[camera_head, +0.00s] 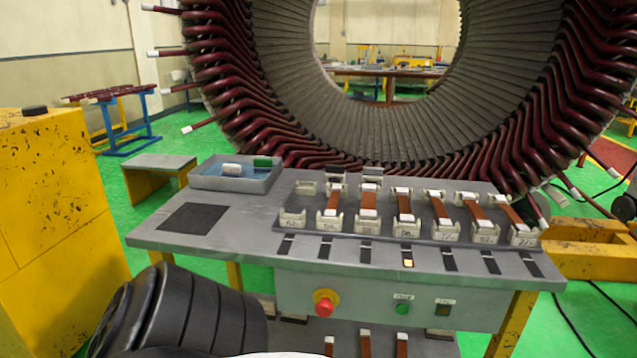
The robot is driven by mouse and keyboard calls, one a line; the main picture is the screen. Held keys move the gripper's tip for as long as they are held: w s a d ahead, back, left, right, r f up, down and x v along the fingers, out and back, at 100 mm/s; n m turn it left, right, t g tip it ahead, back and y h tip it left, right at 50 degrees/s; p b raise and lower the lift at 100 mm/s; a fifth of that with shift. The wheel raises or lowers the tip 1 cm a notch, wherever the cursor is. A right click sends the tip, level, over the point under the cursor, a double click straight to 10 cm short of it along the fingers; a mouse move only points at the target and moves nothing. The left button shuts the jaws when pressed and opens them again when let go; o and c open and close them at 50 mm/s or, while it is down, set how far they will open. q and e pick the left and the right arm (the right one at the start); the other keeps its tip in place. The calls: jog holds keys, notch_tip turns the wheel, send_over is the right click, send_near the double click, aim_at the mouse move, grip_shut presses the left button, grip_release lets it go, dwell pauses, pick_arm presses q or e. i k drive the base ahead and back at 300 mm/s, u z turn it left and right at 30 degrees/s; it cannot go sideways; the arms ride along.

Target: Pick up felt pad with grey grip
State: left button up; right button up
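A grey tray (237,185) with a blue inside stands at the back left of the grey workbench (152,237). In it lies a small whitish-grey block (231,169), which may be the felt pad with the grey grip; it is too small to tell. A dark green block (263,162) lies beside it, to its right, near the tray's back wall. Neither of my grippers is in view.
A dark square mat (192,219) lies in front of the tray. Holders with brown bars (405,208) fill the bench's right. The large stator (300,110) rises behind. A red button (325,303) is on the front panel. A yellow block (50,200) stands at left.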

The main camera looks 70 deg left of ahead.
aim_at(369, 173)
jog(key=k, duration=0.25)
jog(key=u, duration=1.2)
